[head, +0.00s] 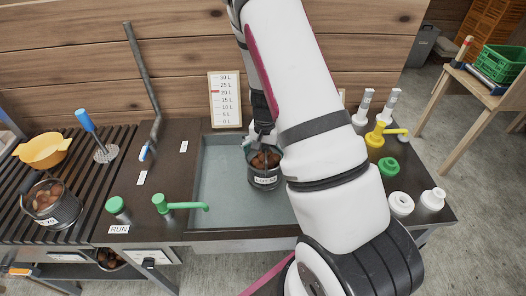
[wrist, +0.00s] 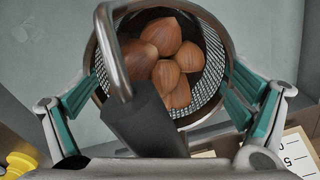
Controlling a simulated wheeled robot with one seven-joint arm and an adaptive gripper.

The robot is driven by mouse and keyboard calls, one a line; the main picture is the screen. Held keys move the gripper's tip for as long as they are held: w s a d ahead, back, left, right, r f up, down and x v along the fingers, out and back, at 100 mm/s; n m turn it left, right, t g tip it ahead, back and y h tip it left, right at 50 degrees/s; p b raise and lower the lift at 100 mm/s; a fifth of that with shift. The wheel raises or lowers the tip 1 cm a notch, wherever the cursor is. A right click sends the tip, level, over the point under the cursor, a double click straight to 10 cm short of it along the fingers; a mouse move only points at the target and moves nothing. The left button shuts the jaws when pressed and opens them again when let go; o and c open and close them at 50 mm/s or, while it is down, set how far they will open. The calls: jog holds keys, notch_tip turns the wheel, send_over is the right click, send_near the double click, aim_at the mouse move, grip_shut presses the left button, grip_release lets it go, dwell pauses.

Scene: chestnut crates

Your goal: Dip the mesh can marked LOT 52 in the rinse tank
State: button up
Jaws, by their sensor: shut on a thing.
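A dark mesh can (head: 264,180) full of chestnuts is over or in the grey rinse tank (head: 215,195). Its white label starts with LOT, but the number is too small to read surely. The can looks upright; I cannot tell whether it touches water or the tank floor. In the wrist view, the mesh can (wrist: 209,60) fills the middle, with its dark handle rising toward the camera. My gripper (head: 262,138) is shut on the can, its teal fingers pressing opposite sides in the wrist view (wrist: 160,88).
Another labelled can (head: 62,207) of chestnuts stands on the slatted rack at left, near a yellow bowl (head: 43,151). A green tap (head: 178,204) reaches over the tank's left edge. A litre scale board (head: 225,100) stands behind. Bottles and a yellow pump (head: 376,136) crowd the right.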

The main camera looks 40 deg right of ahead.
jog(key=shift+f+b, duration=2.5)
jog(key=shift+f, duration=3.2)
jog(key=shift+r, duration=0.15)
jog(key=shift+r+p, duration=0.3)
jog(key=shift+r, duration=0.2)
jog(key=shift+f, duration=0.3)
jog(key=shift+f+b, duration=0.3)
jog(key=shift+f, duration=0.05)
jog(key=shift+r, duration=0.1)
jog(key=shift+r+p, duration=0.3)
jog(key=shift+r, duration=0.25)
jog(key=shift+f, duration=0.25)
jog(key=shift+f+b, duration=0.3)
jog(key=shift+f, duration=0.1)
